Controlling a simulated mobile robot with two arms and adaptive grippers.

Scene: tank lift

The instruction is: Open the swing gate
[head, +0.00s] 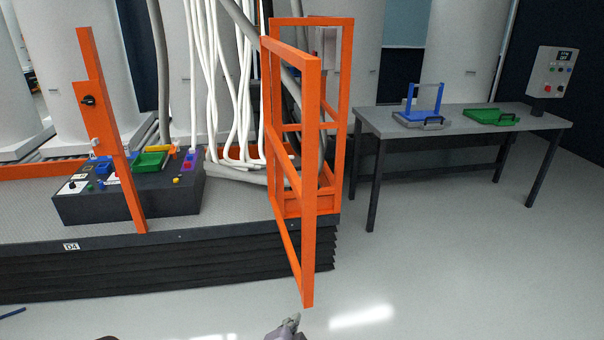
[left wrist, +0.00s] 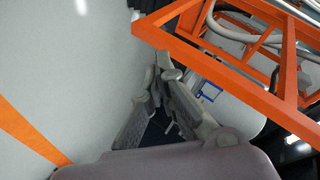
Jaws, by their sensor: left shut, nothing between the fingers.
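The orange swing gate (head: 310,180) stands swung out from the platform edge toward me, its free upright nearest me. Its far side is by the orange railing frame (head: 343,110). A gap lies between the gate and the orange post (head: 118,150) on the left. My left gripper (head: 291,322) shows at the bottom of the head view, just below the gate's lower free corner. In the left wrist view its grey fingers (left wrist: 164,66) are shut and empty, and orange bars of the gate (left wrist: 230,78) cross beside them, apparently apart. My right gripper is out of view.
The dark platform (head: 160,265) carries a control box (head: 130,200) with trays and buttons. White hoses (head: 235,100) hang behind the gate. A grey table (head: 460,125) with blue and green trays stands at right. The floor between the gate and table is clear.

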